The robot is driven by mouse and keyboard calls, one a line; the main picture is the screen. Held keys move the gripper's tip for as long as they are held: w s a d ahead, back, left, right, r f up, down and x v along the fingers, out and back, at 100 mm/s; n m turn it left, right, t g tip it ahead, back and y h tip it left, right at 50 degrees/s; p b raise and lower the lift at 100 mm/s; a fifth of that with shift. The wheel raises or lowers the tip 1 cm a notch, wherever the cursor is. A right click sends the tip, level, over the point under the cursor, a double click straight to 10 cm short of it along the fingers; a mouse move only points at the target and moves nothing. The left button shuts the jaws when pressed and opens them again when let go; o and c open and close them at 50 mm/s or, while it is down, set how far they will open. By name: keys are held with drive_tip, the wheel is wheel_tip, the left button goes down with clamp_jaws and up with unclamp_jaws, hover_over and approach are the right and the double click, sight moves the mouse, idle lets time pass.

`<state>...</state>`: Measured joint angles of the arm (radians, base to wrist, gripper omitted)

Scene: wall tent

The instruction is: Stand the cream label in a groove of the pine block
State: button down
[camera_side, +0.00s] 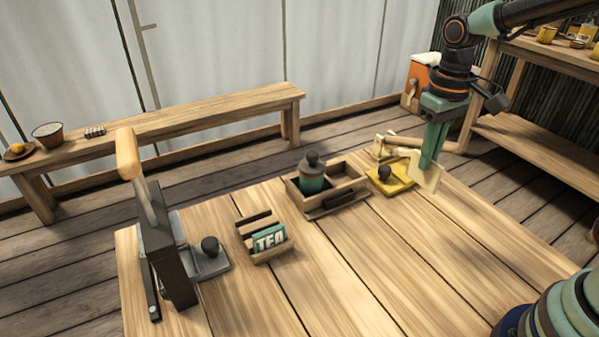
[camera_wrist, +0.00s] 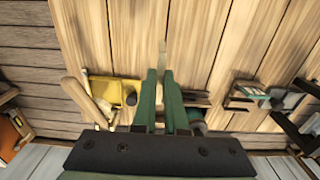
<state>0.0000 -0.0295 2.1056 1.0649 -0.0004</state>
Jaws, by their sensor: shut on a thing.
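The cream label (camera_side: 429,177) is held in my gripper (camera_side: 431,162), which is shut on it above the far right part of the table. In the wrist view the label (camera_wrist: 162,52) shows nearly edge-on beyond my fingertips (camera_wrist: 160,72). The pine block (camera_side: 273,257) sits on the table, well to the left of my gripper in the side view. It has dark grooves, and a teal label reading TEA (camera_side: 268,239) stands in the front one. The block (camera_wrist: 238,104) also shows in the wrist view, right of my fingers.
A wooden tray (camera_side: 350,207) with a green lidded jar (camera_side: 312,173) lies between the block and my gripper. A yellow piece with a dark knob (camera_side: 385,173) is close beside my gripper. A tall dark device (camera_side: 168,250) stands left of the block. The front table is clear.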

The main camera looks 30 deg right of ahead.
drive_tip(key=w+a+r+n, duration=0.4)
drive_tip(key=w+a+n, duration=0.1)
drive_tip(key=w+a, duration=0.25)
wheel_tip(320, 180, up, 2)
drive_tip(key=n, duration=1.3)
hover_over(260, 213)
drive_tip(key=s+a, duration=0.2)
drive_tip(key=s, duration=0.3)
drive_tip(key=f, duration=1.9)
drive_tip(key=shift+d, duration=0.25)
drive_tip(key=shift+f, duration=0.2)
drive_tip(key=c, duration=1)
unclamp_jaws()
drive_tip(key=shift+o, duration=0.2)
